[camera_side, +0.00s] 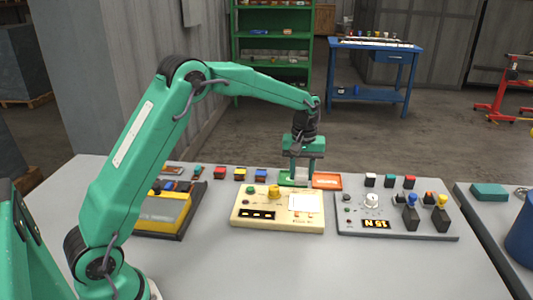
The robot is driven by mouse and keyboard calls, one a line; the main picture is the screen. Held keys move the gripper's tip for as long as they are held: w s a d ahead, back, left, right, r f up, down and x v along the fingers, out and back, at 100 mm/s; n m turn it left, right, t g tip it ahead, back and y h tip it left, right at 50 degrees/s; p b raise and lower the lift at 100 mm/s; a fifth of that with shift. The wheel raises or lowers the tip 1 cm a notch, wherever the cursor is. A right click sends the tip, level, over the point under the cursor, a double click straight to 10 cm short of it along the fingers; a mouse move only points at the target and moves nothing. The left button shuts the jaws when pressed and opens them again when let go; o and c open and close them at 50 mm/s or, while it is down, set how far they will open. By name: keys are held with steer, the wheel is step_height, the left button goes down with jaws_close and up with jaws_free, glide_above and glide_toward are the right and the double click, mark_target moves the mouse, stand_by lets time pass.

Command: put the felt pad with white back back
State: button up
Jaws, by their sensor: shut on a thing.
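My gripper (303,176) points straight down at the back of the grey table, low over a green tray (287,184). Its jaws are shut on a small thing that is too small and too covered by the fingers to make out. I cannot tell whether this thing touches the tray. A small block with a white top (370,179) stands behind the grey control panel, apart from my gripper. I cannot tell from here which of these is the felt pad with white back.
An orange tray (327,181) sits right beside the green one. A cream panel (250,208) with knobs stands in front, and a grey panel (430,234) with switches to the right. Small coloured blocks (240,174) line the back edge. The front of the table is clear.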

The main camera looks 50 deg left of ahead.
steer(key=s+a, duration=0.3)
steer(key=s, duration=0.6)
steer(key=s+a, duration=0.3)
steer(key=s, duration=0.6)
steer(key=shift+s+f, duration=0.3)
steer(key=shift+f, duration=0.1)
glide_above(217, 207)
step_height(217, 207, down, 7)
steer(key=shift+f, duration=2)
steer(key=shift+f, duration=0.15)
steer(key=o, duration=1)
